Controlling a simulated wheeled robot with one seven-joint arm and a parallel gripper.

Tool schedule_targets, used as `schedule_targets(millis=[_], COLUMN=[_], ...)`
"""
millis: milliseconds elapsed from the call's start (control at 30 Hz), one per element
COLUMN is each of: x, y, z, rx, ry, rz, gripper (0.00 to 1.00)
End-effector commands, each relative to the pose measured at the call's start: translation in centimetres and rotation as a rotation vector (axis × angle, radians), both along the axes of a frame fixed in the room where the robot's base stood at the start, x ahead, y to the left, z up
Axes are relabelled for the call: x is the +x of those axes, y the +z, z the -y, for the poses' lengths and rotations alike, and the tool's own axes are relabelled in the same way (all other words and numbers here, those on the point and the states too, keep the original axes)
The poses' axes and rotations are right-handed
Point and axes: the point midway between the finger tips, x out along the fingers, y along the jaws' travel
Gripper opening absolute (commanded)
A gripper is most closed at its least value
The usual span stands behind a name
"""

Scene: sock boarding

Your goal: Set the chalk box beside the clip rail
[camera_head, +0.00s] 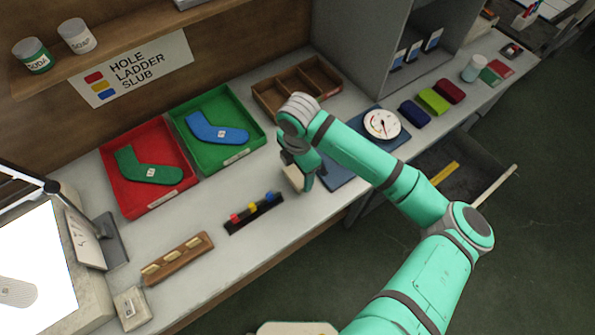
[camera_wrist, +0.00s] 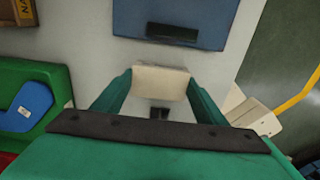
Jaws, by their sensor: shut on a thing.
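My gripper (camera_head: 300,184) is shut on a small cream box, which I take to be the chalk box (camera_wrist: 160,82). In the wrist view the box sits between my two green fingers, over the pale worktop. In the head view the box (camera_head: 292,178) is partly hidden by my gripper. I cannot tell whether it touches the worktop. The clip rail (camera_head: 254,214), a dark bar with red, yellow and blue clips, lies on the worktop, left of and nearer than my gripper, apart from the box.
A blue mat (camera_head: 340,172) lies right of my gripper. Red (camera_head: 154,205) and green (camera_head: 233,160) trays holding sock shapes stand left. A wooden rack (camera_head: 178,258) lies beyond the clip rail's left end. A wooden divided tray (camera_head: 297,84) stands behind. Worktop around the clip rail is clear.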

Motion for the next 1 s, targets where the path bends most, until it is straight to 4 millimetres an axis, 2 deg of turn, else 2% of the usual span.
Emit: schedule_targets(millis=[400, 433, 500, 833, 1000], x=[0.0, 0.0, 0.0, 0.0, 0.0], y=[-0.7, -0.6, -0.6, -0.4, 1.3], z=[-0.2, -0.2, -0.2, -0.1, -0.1], rx=[0.001, 0.001, 0.001, 0.000, 0.000], ry=[0.004, 0.004, 0.004, 0.003, 0.003], rz=[0.000, 0.001, 0.001, 0.001, 0.002], gripper=[0.43, 0.71, 0.85, 0.85, 0.85])
